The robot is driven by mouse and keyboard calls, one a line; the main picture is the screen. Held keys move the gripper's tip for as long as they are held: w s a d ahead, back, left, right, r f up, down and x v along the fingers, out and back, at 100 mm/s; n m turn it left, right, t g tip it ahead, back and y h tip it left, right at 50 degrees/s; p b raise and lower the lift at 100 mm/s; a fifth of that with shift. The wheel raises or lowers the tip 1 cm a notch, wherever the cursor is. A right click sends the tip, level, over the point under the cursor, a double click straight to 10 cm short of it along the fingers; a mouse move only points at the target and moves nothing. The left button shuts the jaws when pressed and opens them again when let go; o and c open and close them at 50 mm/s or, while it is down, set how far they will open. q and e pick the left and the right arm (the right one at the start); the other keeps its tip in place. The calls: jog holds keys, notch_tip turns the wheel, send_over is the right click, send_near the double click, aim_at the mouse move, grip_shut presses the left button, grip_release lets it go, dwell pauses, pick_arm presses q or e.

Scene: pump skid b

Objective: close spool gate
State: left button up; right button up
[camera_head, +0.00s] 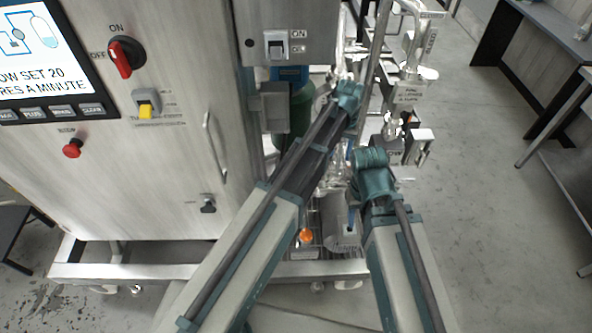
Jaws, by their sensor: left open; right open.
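I cannot pick out the spool gate for certain among the shiny pipework (412,50) of the skid at the upper middle right. A labelled metal block (408,93) sits on that pipework. My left gripper (349,92) is at the far end of the arm reaching up past the cabinet's right side, just left of the pipework. My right gripper (370,158) is lower and nearer, left of a small bracket (418,146). The fingers of both are small and mostly hidden by the wrists. I see nothing held in either.
A steel cabinet (170,190) with a screen (38,50), red rotary switch (122,58), yellow switch (147,106) and red button (72,148) fills the left. A green cylinder (300,108) stands behind my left arm. Open floor (490,210) lies right, before benches (560,45).

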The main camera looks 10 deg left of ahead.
pick_arm(q)
jog(key=shift+r, duration=0.1)
notch_tip(320, 180, up, 9)
jog(key=p, duration=0.9)
pick_arm(e)
notch_tip(320, 180, up, 9)
pick_arm(q)
jog(key=shift+s+f, duration=0.2)
jog(key=shift+f, duration=0.05)
jog(key=s+a+f+m+b, duration=0.1)
jog(key=s+f+b, duration=0.2)
jog(key=s, duration=0.4)
jog(key=s+a+f+y+b, duration=0.1)
jog(key=s+f+b, duration=0.3)
jog(key=s, duration=0.3)
jog(key=s+a+f+m+b, duration=0.1)
jog(key=s+f+b, duration=0.2)
jog(key=s, duration=0.5)
jog(key=shift+a+f+m+b, duration=0.2)
jog(key=shift+m+b, duration=0.1)
jog(key=shift+b, duration=0.1)
pick_arm(e)
notch_tip(320, 180, down, 11)
